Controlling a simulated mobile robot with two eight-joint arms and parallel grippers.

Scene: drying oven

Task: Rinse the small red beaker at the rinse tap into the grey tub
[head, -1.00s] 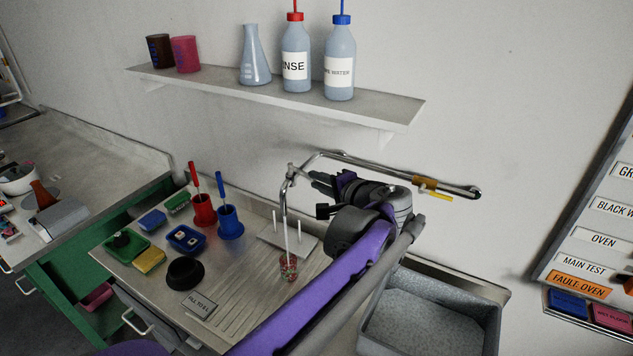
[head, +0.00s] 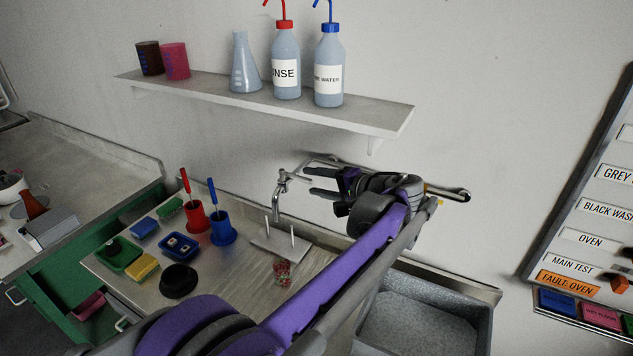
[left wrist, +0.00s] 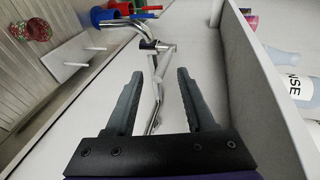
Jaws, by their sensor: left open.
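The small red beaker (head: 283,270), clear with red speckles, stands upright on the steel drainboard, below and in front of the rinse tap (head: 277,200). It also shows at the upper left of the left wrist view (left wrist: 38,29). No water stream shows from the spout. My left gripper (head: 311,183) is open just right of the tap's head. In the left wrist view the fingers (left wrist: 158,82) stand apart with metal tap piping between and beyond them; I cannot tell whether they touch it. The grey tub (head: 484,325) is at the lower right. My right gripper is not in view.
Two white pegs rise from a plate (head: 272,246) behind the beaker. Red (head: 193,217) and blue (head: 222,228) brush holders, trays and a black bowl (head: 179,281) stand to the left. A shelf (head: 380,118) with bottles hangs above. My left arm crosses in front of the drainboard.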

